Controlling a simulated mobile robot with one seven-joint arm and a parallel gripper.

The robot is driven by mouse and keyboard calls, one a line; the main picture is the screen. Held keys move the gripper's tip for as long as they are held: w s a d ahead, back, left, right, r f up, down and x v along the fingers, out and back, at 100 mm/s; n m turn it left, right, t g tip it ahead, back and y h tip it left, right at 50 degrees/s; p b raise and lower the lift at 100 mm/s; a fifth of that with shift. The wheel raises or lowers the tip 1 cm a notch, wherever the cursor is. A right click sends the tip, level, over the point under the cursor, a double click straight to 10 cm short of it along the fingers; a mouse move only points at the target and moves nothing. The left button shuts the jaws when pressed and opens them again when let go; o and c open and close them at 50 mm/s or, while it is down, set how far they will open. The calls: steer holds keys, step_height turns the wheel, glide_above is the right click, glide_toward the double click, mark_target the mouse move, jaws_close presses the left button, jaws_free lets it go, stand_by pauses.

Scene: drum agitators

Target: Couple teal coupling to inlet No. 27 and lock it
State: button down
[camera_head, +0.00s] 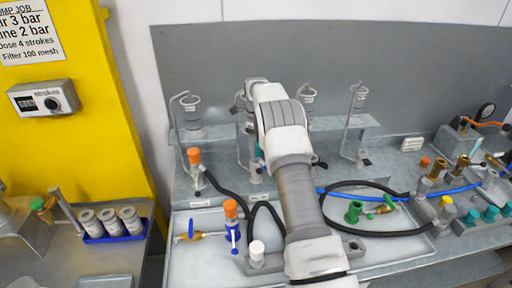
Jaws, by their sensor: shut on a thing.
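My arm reaches from the bottom edge up to the middle bench, and its wrist hides my gripper. A small teal patch (259,152) shows just left of my arm, in front of the second stand; it may be the teal coupling, mostly hidden. I cannot tell how it sits against any inlet or whether it is locked. An inlet stand with an orange-topped coupling (195,157) is left of my arm. Small number plates sit along the shelf front, too small to read, so I cannot tell which inlet is No. 27.
Teal-capped fittings (490,214) and a gauge (487,112) stand right. A blue rack (113,237) of cylinders is left.

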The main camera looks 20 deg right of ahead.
steer(key=shift+c, duration=1)
jaws_free()
steer(key=shift+c, duration=0.4)
step_height(320, 180, up, 8)
steer(key=p, duration=0.5)
steer(key=shift+f, duration=0.2)
steer(key=shift+r, duration=1.25)
